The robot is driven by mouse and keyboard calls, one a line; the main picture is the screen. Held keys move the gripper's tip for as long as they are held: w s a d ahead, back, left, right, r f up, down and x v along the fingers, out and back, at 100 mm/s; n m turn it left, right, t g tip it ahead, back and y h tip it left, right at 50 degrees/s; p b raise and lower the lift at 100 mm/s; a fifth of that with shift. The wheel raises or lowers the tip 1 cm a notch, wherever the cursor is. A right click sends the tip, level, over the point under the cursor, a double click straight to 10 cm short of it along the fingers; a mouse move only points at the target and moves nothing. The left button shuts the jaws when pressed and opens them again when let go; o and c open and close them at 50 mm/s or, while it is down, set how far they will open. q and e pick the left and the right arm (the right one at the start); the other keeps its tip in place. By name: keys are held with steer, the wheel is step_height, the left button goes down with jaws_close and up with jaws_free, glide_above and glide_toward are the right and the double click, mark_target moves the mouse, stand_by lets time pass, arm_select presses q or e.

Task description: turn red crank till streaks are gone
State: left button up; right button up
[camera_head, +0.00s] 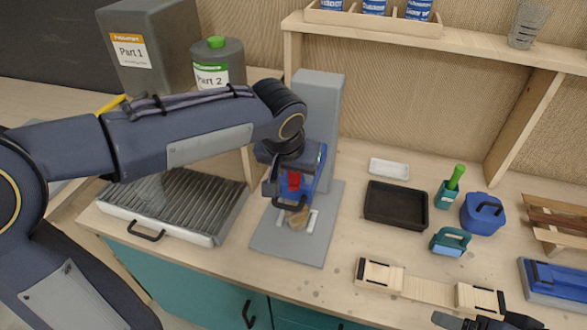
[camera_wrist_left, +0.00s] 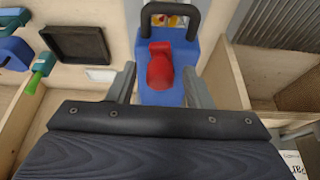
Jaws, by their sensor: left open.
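A red crank (camera_head: 294,180) is on the blue head of a grey stand machine (camera_head: 318,110). In the left wrist view the red crank (camera_wrist_left: 160,66) stands on the blue body (camera_wrist_left: 165,90) below a black bar handle (camera_wrist_left: 170,10). My left gripper (camera_head: 279,190) is at the crank, and its two grey fingers (camera_wrist_left: 159,86) are open on either side of it, apart from it. A brownish lump (camera_head: 298,219) lies on the machine's base under the head; whether it has streaks is too small to tell. My right gripper (camera_head: 490,322) is partly cut off at the bottom edge.
A ribbed grey tray (camera_head: 178,205) stands left of the machine. A black tray (camera_head: 396,205), a blue lidded box (camera_head: 483,213) and a wooden mold (camera_head: 430,288) are on the right. Part 1 (camera_head: 150,45) and Part 2 (camera_head: 218,62) containers stand behind my left arm.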

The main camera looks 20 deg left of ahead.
arm_select(q)
steer(key=shift+f, duration=0.15)
steer(key=c, duration=1)
steer(key=shift+w+d, duration=0.1)
steer(key=shift+d, duration=0.05)
steer(key=shift+w+d+f+n+y+b, duration=0.1)
steer(key=shift+d+n+y+b, duration=0.35)
steer(key=shift+n+b, duration=0.4)
steer(key=shift+w+d+n+y+b, duration=0.15)
steer(key=shift+d+n+y+b, duration=0.2)
steer(key=shift+n, duration=0.6)
steer(key=n, duration=0.1)
steer(key=d+n, duration=0.1)
steer(key=shift+w+d+n+g+y, duration=0.15)
steer(key=shift+w+n+g+y, duration=0.15)
steer(key=shift+w+n+y, duration=0.1)
steer(key=w+n+g+p, duration=0.1)
steer(key=w+n, duration=0.1)
steer(key=n, duration=0.2)
steer(key=w+d+n+g+y+p, duration=0.1)
steer(key=w+n+g+p, duration=0.1)
steer(key=n, duration=0.3)
steer(key=w+n+g+y+p, duration=0.1)
steer(key=w+n+p, duration=0.1)
steer(key=n, duration=0.2)
steer(key=shift+d, duration=0.3)
